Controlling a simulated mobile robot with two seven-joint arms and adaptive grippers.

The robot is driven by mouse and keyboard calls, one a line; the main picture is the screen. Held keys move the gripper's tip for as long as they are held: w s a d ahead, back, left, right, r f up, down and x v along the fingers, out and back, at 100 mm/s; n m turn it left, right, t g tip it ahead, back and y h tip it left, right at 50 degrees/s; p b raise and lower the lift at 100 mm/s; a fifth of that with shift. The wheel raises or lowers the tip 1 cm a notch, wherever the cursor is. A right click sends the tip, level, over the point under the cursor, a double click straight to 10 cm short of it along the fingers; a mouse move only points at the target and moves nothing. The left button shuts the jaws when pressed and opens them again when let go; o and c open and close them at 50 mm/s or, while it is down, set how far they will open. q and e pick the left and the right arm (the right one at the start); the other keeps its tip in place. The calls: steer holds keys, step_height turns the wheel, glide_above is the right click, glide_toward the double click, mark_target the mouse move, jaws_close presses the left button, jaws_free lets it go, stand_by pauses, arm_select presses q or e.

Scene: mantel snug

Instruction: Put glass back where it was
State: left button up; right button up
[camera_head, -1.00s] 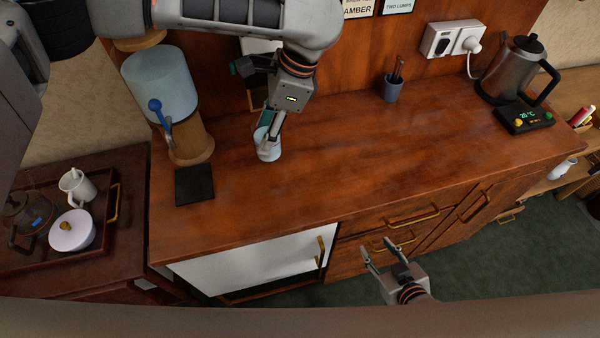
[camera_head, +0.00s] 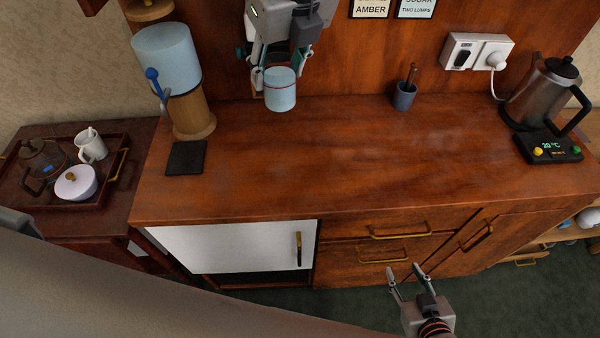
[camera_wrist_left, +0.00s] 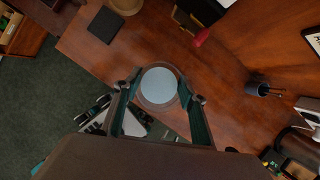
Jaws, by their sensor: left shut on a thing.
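The glass (camera_head: 280,90) is a clear cup with pale blue contents, held upright in the head view, right of the water dispenser. My left gripper (camera_head: 268,72) is shut on it, with a finger at each side. In the left wrist view the glass (camera_wrist_left: 159,86) shows from above between the two fingers. It appears to be above the wooden counter (camera_head: 330,160); the gap beneath is hard to judge. My right gripper (camera_head: 407,276) is open and empty in front of the drawers.
The dispenser (camera_head: 168,58) with a blue tap stands left, with a black square mat (camera_head: 186,157) before it. A dark cup (camera_head: 404,97), kettle (camera_head: 541,92) and its base (camera_head: 549,147) stand right. The counter's middle is clear. A tray (camera_head: 117,174) with teaware stands far left.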

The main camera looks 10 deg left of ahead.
arm_select(q)
steer(key=shift+s+d+r+m, duration=0.15)
steer(key=shift+r+m, duration=0.1)
steer(key=shift+m, duration=0.05)
steer(key=shift+f+b, duration=2.15)
steer(key=shift+f, duration=7.8)
steer(key=shift+r, duration=0.1)
steer(key=o, duration=1.3)
steer(key=shift+o, duration=1.3)
